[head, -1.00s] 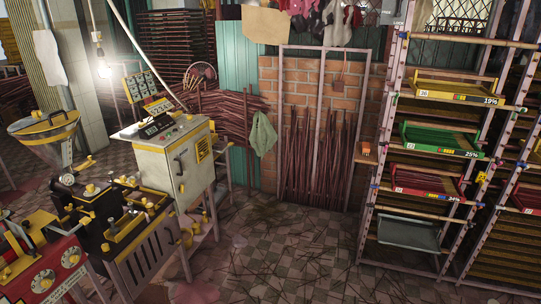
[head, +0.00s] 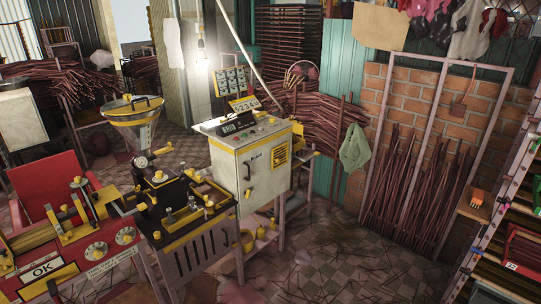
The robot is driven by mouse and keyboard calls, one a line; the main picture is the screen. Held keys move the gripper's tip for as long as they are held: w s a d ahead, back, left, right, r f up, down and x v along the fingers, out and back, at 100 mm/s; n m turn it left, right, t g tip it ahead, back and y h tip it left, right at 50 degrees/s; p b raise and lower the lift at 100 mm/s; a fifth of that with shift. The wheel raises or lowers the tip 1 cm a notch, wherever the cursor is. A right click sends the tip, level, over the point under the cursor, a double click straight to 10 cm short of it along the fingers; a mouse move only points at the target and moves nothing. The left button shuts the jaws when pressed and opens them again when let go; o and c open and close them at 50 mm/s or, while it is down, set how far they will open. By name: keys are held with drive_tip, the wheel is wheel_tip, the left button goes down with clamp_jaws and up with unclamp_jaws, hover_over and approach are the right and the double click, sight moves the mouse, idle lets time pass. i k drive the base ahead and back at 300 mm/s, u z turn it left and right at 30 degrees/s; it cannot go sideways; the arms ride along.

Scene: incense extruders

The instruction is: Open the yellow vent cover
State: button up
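A yellow vent cover (head: 281,158) with dark slats sits on the front face of a pale grey control cabinet (head: 262,187), toward its upper right. The cover looks flat against the cabinet face, but it is small, so I cannot tell its exact fit. A dark handle shows on the cabinet face to the left of the cover. My gripper is not in view.
A black and yellow machine with a hopper (head: 133,112) stands left of the cabinet, beside a red machine (head: 62,252). A rack (head: 503,215) stands at the right. The tiled floor (head: 345,255) before the cabinet is open, with scattered sticks.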

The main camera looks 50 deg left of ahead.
sight(276, 161)
drive_tip(key=u, duration=0.4)
drive_tip(key=i, duration=1.9)
drive_tip(key=u, duration=1.25)
drive_tip(key=i, duration=0.95)
drive_tip(key=u, duration=1.6)
drive_tip(key=i, duration=0.5)
drive_tip(key=u, duration=0.4)
